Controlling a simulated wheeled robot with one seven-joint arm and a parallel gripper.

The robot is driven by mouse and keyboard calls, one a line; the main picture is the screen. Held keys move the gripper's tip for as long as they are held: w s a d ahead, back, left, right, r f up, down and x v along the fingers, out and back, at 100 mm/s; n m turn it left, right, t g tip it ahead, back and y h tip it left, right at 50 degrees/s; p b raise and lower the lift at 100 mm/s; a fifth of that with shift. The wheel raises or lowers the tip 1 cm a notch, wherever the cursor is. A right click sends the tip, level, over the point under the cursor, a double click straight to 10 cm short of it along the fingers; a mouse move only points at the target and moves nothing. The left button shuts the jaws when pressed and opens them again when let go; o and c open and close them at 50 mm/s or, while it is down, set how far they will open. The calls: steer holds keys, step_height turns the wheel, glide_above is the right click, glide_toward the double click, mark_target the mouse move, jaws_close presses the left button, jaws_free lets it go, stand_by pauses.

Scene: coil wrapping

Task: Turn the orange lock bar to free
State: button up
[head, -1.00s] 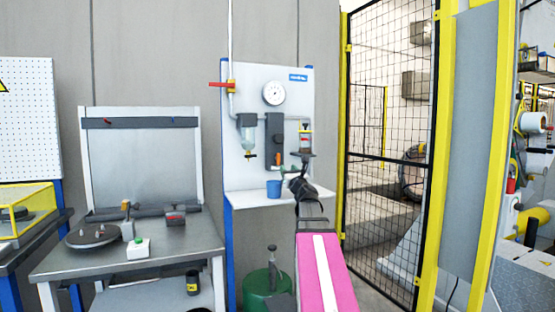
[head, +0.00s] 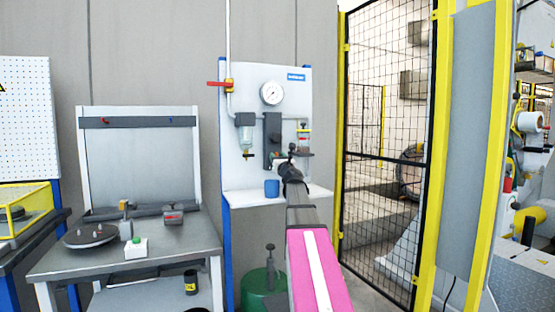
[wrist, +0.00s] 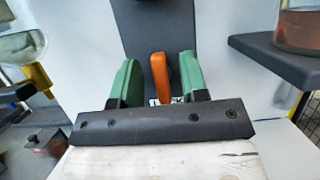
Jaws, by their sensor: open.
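The orange lock bar (wrist: 159,77) stands near upright on a dark grey plate (wrist: 152,20) in the wrist view. Part of a white label shows just below it. My gripper (wrist: 158,85) is open, with one green finger on each side of the bar. In the head view my gripper (head: 292,160) is in front of the dark plate (head: 271,135) on the panel, and the bar is hidden there.
A dark shelf with a glass bowl (wrist: 308,32) is close on the right in the wrist view, and a clear bowl with a yellow clip is on the left. A blue cup (head: 272,188) stands on the panel's ledge. A workbench (head: 180,245) is to the left.

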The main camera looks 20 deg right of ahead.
jaws_close()
steer(key=shift+n+y, duration=0.4)
steer(key=shift+n, duration=0.2)
steer(key=n+g+y, duration=0.2)
steer(key=n, duration=0.5)
steer(key=n+g+y, duration=0.2)
steer(key=n, duration=0.5)
steer(key=n+g+y, duration=0.1)
steer(key=n+g, duration=0.1)
steer(key=n, duration=0.5)
steer(key=shift+a+f+y, duration=0.35)
steer(key=shift+y, duration=0.05)
steer(key=shift+n, duration=0.3)
jaws_free()
steer(key=shift+s, duration=0.1)
